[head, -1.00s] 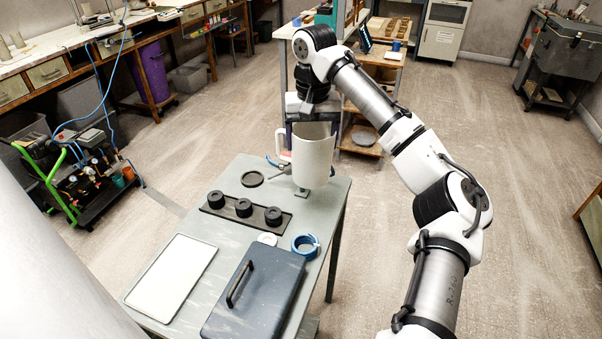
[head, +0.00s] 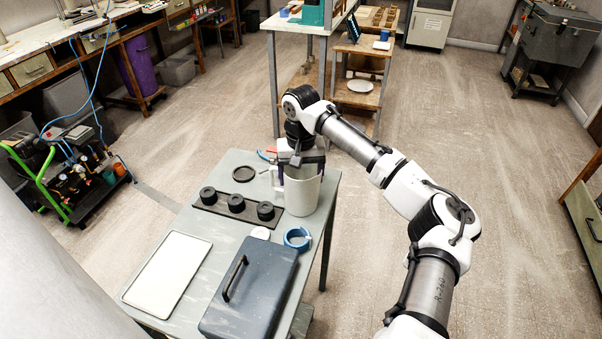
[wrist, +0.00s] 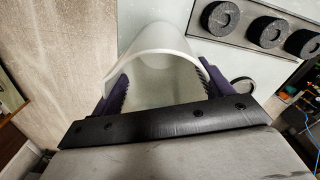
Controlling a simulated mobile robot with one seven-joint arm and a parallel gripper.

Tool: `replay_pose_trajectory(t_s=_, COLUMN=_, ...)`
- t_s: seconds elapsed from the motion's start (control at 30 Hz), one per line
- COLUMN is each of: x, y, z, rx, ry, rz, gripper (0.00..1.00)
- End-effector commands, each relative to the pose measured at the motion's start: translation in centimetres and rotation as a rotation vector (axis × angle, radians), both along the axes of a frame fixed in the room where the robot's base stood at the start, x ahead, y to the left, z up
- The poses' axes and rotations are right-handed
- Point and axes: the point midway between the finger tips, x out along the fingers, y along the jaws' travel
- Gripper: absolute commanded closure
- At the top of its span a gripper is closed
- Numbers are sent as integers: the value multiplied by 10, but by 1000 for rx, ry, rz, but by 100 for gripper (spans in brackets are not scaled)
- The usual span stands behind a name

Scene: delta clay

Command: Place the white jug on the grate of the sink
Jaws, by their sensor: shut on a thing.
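The white jug (head: 300,195) is upright over the far right part of the grey table, its handle to the left. Its base is at or just above the tabletop; I cannot tell whether it touches. My gripper (head: 297,163) is above the jug with its fingers down at the rim. In the wrist view, the purple fingers of my gripper (wrist: 166,92) are on either side of the white jug wall (wrist: 160,42), closed on it. I cannot make out a sink or its grate in either view.
The table (head: 190,225) also bears a dark strip with black round pieces (head: 236,204), a black ring (head: 243,174), a blue tape roll (head: 298,238), a white tray (head: 168,268) and a dark lidded box (head: 250,290). A shelf unit (head: 345,90) stands behind. Open floor lies right.

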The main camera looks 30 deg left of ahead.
Motion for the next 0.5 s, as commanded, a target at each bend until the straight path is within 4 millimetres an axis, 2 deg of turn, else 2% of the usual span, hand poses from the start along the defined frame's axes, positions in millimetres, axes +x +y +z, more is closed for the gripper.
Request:
replay_pose_trajectory(t_s=0.17, x=0, y=0, z=-3, rx=0, ry=1, rz=0, gripper=58)
replay_pose_trajectory(t_s=0.2, x=0, y=0, z=-3, rx=0, ry=1, rz=0, gripper=18)
replay_pose_trajectory(t_s=0.33, x=0, y=0, z=-2, rx=0, ry=0, rz=0, gripper=1)
replay_pose_trajectory(t_s=0.5, x=0, y=0, z=-2, rx=0, ry=0, rz=0, gripper=0)
